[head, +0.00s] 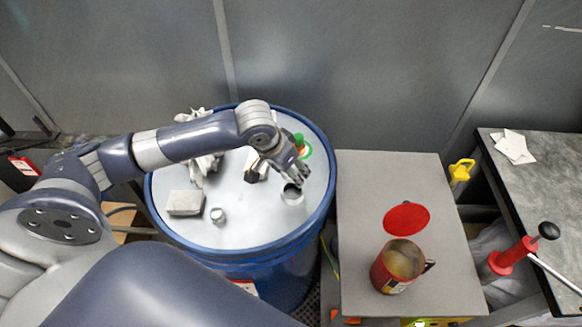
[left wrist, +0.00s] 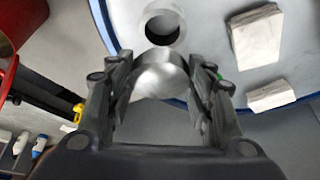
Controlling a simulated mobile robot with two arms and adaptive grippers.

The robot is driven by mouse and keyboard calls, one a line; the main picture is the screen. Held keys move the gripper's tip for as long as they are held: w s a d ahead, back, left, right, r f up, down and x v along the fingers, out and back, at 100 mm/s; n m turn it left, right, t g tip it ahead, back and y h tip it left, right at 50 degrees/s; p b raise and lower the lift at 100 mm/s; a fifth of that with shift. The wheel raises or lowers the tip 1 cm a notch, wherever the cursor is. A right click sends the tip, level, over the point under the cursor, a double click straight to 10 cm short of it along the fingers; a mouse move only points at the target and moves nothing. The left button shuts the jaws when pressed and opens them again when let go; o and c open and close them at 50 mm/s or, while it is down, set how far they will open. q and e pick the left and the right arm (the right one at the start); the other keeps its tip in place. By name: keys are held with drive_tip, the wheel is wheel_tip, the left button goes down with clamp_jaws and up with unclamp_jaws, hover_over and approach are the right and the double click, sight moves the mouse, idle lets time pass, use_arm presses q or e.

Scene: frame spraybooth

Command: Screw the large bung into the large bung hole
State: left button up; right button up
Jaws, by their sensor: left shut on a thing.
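My left gripper (head: 296,174) reaches over the right side of the blue-rimmed drum (head: 240,235). In the left wrist view, this gripper (left wrist: 160,72) is shut on the large bung (left wrist: 160,82), a shiny round metal piece between its fingers. The large bung hole (head: 292,196), a raised metal ring with a dark inside, is just in front of the fingertips in the head view. The hole also shows in the left wrist view (left wrist: 162,26), beyond the bung and apart from it in the picture. The bung is hidden in the head view. My right gripper is not in view.
A grey block (head: 185,203) and a small metal cylinder (head: 217,215) are on the drum lid's left. Crumpled cloth (head: 203,165) and a green item (head: 299,139) lie farther back. A grey cabinet top (head: 365,180) to the right holds an open red can (head: 390,268).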

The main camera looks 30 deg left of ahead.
sight(290, 180)
use_arm(q)
drive_tip(key=shift+r+p, duration=0.15)
drive_tip(key=shift+p, duration=0.25)
drive_tip(key=shift+f+b, duration=0.8)
drive_tip(key=shift+f, duration=1.7)
drive_tip(key=shift+p, duration=0.35)
drive_tip(key=shift+p, duration=0.35)
drive_tip(key=shift+p, duration=0.35)
